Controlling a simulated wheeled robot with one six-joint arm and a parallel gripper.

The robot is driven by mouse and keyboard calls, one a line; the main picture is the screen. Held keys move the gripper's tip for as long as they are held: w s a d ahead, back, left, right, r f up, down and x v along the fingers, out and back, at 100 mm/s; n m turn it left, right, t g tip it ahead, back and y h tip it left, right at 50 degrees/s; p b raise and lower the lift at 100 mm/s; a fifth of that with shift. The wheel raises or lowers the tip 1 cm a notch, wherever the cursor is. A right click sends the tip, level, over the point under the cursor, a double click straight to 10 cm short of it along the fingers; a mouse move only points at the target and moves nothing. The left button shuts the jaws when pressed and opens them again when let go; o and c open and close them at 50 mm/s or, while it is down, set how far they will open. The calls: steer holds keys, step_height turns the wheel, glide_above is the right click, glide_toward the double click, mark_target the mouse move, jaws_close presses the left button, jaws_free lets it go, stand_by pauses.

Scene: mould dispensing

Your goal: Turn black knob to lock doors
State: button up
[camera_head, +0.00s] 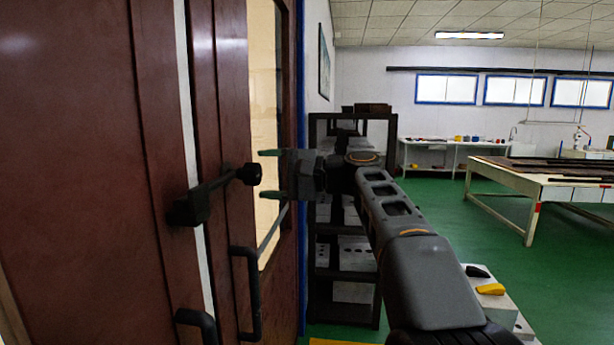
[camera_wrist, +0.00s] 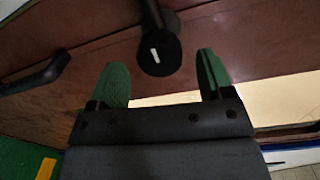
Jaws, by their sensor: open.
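The black knob (camera_head: 249,174) is the round end of a black lock bar (camera_head: 212,190) fixed on brown double doors (camera_head: 95,150). In the wrist view the round black knob (camera_wrist: 158,52) has a short white mark on its face. My gripper (camera_head: 272,174) is open, just right of the knob, with its green fingertips pointing at it. In the wrist view my gripper (camera_wrist: 162,76) has one finger on each side of the knob, with gaps on both sides. Nothing is between the fingers' pads in firm contact. Whether the tips reach past the knob's face is unclear.
Black door handles (camera_head: 248,290) sit below the lock bar; one handle (camera_wrist: 40,76) shows at the wrist view's left. A dark shelf rack (camera_head: 325,270) stands behind my arm. A worktable (camera_head: 535,200) is far right.

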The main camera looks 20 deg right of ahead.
steer(key=v, duration=1)
steer(key=shift+d, duration=0.1)
step_height(320, 180, down, 19)
steer(key=d+m+g+h+p, duration=0.1)
steer(key=d+m+h, duration=0.1)
steer(key=h, duration=0.7)
steer(key=s+a+f+n+g+h+p, duration=0.1)
steer(key=s+a+f+n+h+p, duration=0.1)
steer(key=s+f, duration=0.4)
steer(key=s+a+f+n+g+h+p, duration=0.2)
steer(key=s+f+n, duration=0.4)
steer(key=s, duration=0.4)
steer(key=a+n+h+p, duration=0.1)
steer(key=a+h, duration=0.1)
steer(key=shift+h, duration=0.3)
steer(key=shift+a, duration=0.1)
